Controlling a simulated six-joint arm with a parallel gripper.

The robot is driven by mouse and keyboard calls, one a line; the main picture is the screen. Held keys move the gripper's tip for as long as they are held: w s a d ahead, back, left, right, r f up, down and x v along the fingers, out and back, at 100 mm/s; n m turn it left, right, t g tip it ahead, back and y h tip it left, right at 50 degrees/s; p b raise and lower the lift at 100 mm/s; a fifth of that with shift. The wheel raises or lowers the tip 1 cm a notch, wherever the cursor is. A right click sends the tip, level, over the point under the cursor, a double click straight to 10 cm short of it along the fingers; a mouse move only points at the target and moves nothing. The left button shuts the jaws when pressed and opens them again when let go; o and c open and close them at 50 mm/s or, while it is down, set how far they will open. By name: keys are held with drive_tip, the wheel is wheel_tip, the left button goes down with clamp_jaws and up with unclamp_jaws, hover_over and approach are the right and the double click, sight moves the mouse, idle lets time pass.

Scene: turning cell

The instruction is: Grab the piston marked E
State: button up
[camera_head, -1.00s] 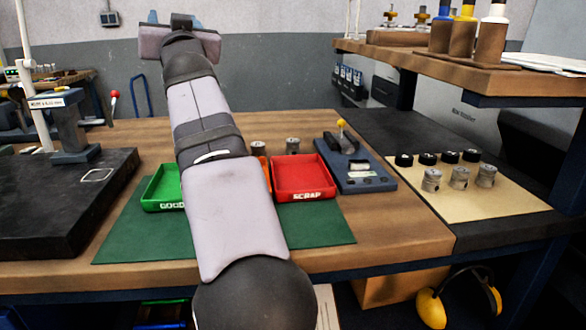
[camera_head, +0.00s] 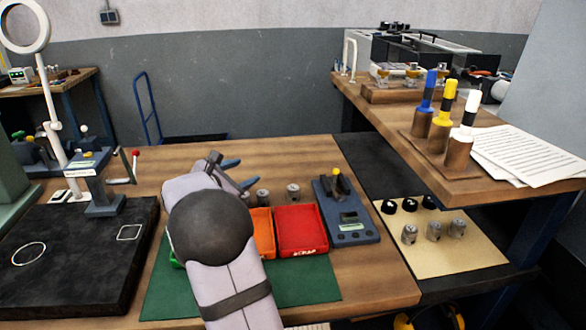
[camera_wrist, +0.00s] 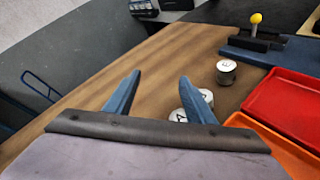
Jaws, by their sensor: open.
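My gripper (camera_head: 238,174) is open and empty, above the wooden bench behind the trays; its blue fingers also show in the wrist view (camera_wrist: 160,76). In the wrist view a metal piston (camera_wrist: 226,74) stands upright to the right of the right finger, apart from it; its white top has a small letter that looks like E. Two more pistons stand by the right finger, partly hidden: a nearer one (camera_wrist: 178,116) seemingly marked A, and one behind it (camera_wrist: 207,97) with an unreadable mark. In the head view, two pistons show behind the trays, left (camera_head: 263,197) and right (camera_head: 293,192).
A red scrap tray (camera_head: 302,250), an orange tray (camera_head: 263,243) and a mostly hidden green tray lie on a green mat (camera_head: 312,288). A blue gauge (camera_head: 350,234) stands to the right. More pistons stand on a cream mat (camera_head: 465,258). The bench left of the pistons is clear.

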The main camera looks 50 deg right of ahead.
sight(293, 187)
drive_tip(key=s+n+g+p, duration=0.1)
drive_tip(key=s+p, duration=0.2)
drive_tip(key=s+d+f+n+g+p, duration=0.1)
drive_tip(key=s+p, duration=0.1)
drive_tip(key=s, duration=0.1)
drive_tip(key=s+d+f+n+g+p, duration=0.1)
drive_tip(key=s+p, duration=0.2)
drive_tip(key=s, duration=0.1)
drive_tip(key=shift+d+f+p, duration=0.1)
drive_tip(key=shift+p, duration=0.25)
drive_tip(key=shift+s+f, duration=0.2)
drive_tip(key=shift+s, duration=0.1)
drive_tip(key=shift+d+f+y+p, duration=0.15)
drive_tip(key=shift+d+f+p, duration=0.1)
drive_tip(key=shift+d, duration=0.3)
drive_tip(key=shift+d+f+y+p, duration=0.15)
drive_tip(key=shift+d+f+p, duration=0.1)
drive_tip(key=shift+d, duration=0.25)
drive_tip(key=shift+p+x, duration=1.05)
drive_tip(key=shift+x, duration=1.5)
drive_tip(key=shift+s, duration=0.15)
drive_tip(key=c, duration=1.2)
